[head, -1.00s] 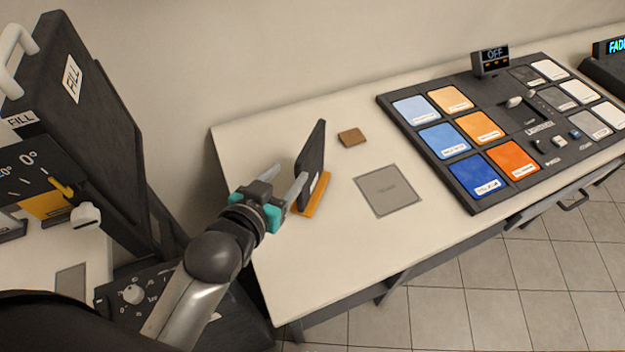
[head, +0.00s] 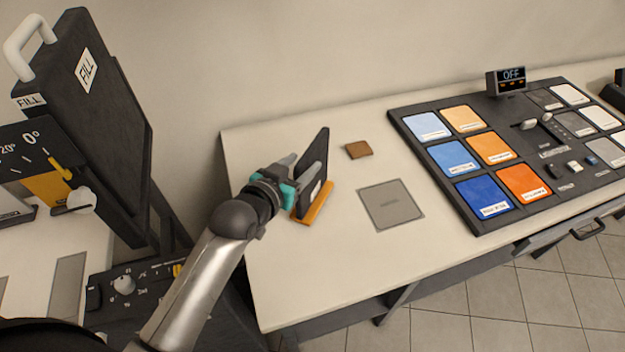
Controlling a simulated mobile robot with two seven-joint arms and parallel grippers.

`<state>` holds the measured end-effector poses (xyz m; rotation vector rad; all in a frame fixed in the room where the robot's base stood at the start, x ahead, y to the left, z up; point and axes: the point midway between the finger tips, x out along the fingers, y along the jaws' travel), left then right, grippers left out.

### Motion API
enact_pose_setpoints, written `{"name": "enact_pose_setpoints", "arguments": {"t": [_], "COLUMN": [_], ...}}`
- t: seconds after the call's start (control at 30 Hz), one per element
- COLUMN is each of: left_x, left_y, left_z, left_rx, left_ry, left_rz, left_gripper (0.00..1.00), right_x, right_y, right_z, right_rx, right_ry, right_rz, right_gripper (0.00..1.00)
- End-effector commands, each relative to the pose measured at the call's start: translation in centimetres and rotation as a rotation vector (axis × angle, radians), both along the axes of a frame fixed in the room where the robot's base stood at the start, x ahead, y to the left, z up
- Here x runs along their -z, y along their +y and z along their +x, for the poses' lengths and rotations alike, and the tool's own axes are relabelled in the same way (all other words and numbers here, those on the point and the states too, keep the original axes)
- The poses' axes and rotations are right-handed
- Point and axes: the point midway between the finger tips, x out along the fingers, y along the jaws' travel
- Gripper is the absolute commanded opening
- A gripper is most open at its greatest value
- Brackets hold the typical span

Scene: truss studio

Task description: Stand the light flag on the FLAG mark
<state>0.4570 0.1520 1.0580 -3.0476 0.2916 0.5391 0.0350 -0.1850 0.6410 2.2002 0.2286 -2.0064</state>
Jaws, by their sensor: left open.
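The light flag (head: 314,163) is a thin black upright panel with a pale label, standing on an orange base (head: 318,206) on the left part of the white table. The FLAG mark is most likely the grey square (head: 391,204) to the right of the flag; its lettering is too small to read. It is bare. My left gripper (head: 300,172) is open at the flag's left side, its fingers close to the panel and partly overlapping it in view. I cannot tell whether they touch it. My right gripper is not in view.
A small brown block (head: 359,150) lies behind the grey square. A panel of coloured swatches (head: 500,160) with a display reading OFF (head: 507,80) fills the table's right. A tall black FILL lamp panel (head: 95,120) stands at the left. The table's front middle is clear.

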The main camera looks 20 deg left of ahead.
Motion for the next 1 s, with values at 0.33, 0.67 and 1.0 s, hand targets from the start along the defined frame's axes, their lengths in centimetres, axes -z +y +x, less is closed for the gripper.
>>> {"name": "enact_pose_setpoints", "arguments": {"t": [0.33,0.67,1.0], "left_x": [0.6,1.8,1.9], "left_y": [-0.4,-0.9,-0.9], "left_z": [2.2,5.4,5.7], "left_rx": [0.001,0.001,0.001], "left_ry": [-0.001,0.000,0.000], "left_rz": [-0.001,0.000,0.000], "left_gripper": [0.55,0.55,0.52], "right_x": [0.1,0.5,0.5], "right_y": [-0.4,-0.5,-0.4], "right_z": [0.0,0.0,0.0], "right_rx": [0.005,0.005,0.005], "right_ry": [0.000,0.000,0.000], "right_rz": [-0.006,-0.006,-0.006], "right_gripper": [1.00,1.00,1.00]}}
